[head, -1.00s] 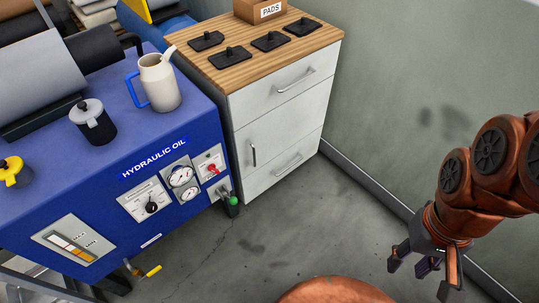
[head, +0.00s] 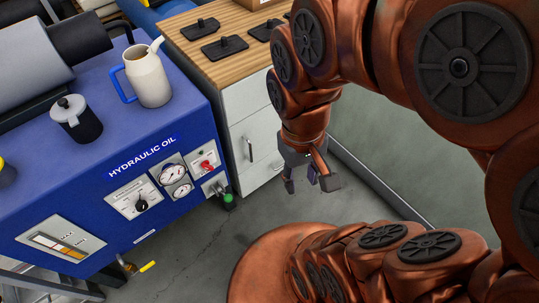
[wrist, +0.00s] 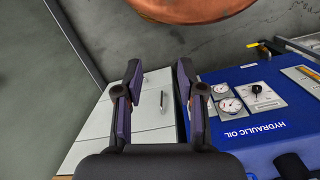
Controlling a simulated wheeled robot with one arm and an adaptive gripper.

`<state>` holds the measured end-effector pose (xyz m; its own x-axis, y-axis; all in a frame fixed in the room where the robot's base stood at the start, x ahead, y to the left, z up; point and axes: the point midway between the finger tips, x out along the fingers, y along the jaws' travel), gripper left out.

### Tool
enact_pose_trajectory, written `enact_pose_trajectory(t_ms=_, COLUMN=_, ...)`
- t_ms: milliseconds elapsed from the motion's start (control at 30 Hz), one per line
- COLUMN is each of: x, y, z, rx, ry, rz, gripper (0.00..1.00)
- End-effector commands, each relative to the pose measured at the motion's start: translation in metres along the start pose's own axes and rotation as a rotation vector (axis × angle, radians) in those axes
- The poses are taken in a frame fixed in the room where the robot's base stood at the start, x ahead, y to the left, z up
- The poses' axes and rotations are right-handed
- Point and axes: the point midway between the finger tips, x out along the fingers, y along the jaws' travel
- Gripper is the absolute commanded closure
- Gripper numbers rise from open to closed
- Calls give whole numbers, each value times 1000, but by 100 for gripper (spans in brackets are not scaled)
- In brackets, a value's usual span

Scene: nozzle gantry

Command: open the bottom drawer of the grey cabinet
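The pale grey cabinet (head: 248,100) has a wooden top and stands against the wall, behind my gripper in the head view. A sliver of its bottom drawer (head: 258,174) shows low down; its handle is hidden behind my gripper and arm. Above it is a door with an upright dark handle (head: 250,150). My gripper (head: 311,184) points down, open and empty, in front of the cabinet and apart from it. In the wrist view the cabinet (wrist: 98,125) appears upside down, beyond the spread fingers, with the door handle (wrist: 163,101) between them.
A blue hydraulic oil unit (head: 110,215) stands left of the cabinet, with gauges and a green-tipped valve (head: 228,201) jutting out near the cabinet. A white jug (head: 149,78) stands on it. The wall is close on the right. Grey floor (head: 200,245) is open in front.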

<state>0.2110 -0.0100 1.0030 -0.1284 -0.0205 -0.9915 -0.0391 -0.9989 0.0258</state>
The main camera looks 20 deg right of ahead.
Motion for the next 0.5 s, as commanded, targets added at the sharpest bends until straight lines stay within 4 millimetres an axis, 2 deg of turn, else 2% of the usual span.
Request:
enact_pose_trajectory(t_ms=33, x=14, y=6, z=-16, rx=27, ry=18, rz=11, gripper=61)
enact_pose_trajectory(t_ms=167, x=40, y=26, z=-67, rx=116, ry=90, rz=48, gripper=61)
enact_pose_trajectory(t_ms=500, x=115, y=90, z=-205, rx=318, ry=311, rz=104, gripper=61)
